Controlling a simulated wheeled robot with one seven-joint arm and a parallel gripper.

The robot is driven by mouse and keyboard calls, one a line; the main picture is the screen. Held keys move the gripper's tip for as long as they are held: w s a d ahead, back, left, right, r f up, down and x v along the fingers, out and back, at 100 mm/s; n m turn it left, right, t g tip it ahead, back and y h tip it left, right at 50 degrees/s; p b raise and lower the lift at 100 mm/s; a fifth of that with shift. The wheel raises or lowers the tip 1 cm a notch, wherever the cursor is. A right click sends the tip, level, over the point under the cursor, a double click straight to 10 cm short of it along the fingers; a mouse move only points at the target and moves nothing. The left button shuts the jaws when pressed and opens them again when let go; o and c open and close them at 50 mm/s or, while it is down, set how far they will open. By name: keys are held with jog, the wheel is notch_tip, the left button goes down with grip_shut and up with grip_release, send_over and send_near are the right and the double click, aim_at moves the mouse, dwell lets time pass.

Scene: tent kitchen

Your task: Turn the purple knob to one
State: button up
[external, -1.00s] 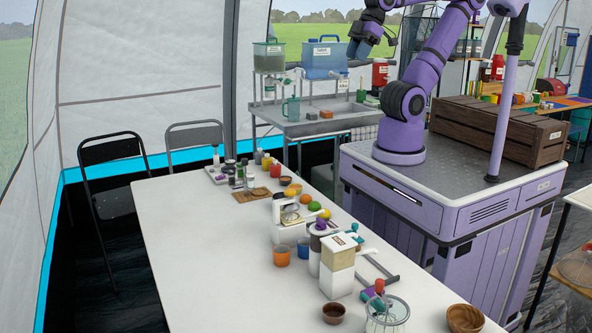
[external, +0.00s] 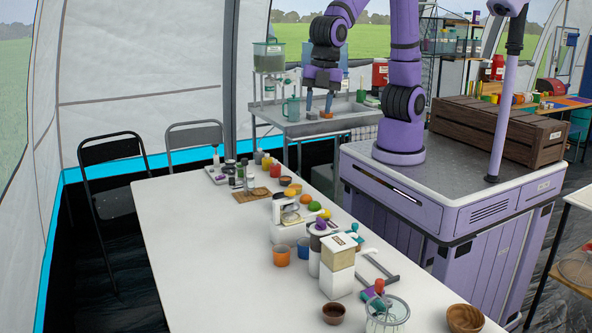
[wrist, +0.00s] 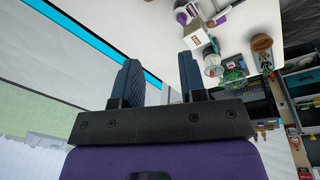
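My gripper (external: 320,112) hangs high in the external view, fingers pointing down, in front of the sink stand behind the table. Its two fingers are apart with nothing between them, as the wrist view (wrist: 161,78) also shows. A purple knob-like top (external: 320,225) sits on a dark and white cylindrical appliance (external: 314,256) on the white table, beside a tall white box-shaped container (external: 337,265). My gripper is far from it. In the wrist view a small purple part (wrist: 181,18) shows near the top. Any markings on the knob are too small to read.
The white table (external: 195,250) is bare on its left side. A sink stand (external: 320,126) is behind.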

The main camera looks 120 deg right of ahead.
aim_at(321, 219)
jog(key=w+a+f+n+g, duration=0.1)
jog(key=w+a+f+n, duration=0.15)
jog(key=a+f, duration=0.35)
jog(key=w+a+f+n+g, duration=0.15)
jog(key=a+f+n, duration=0.3)
jog(key=f, duration=0.45)
jog(key=shift+m+t, duration=0.35)
jog(key=shift+m, duration=0.05)
jog(key=f, duration=0.7)
jog(key=w+f, duration=0.1)
jog(key=f, duration=0.2)
jog(key=shift+f, duration=0.35)
grip_shut()
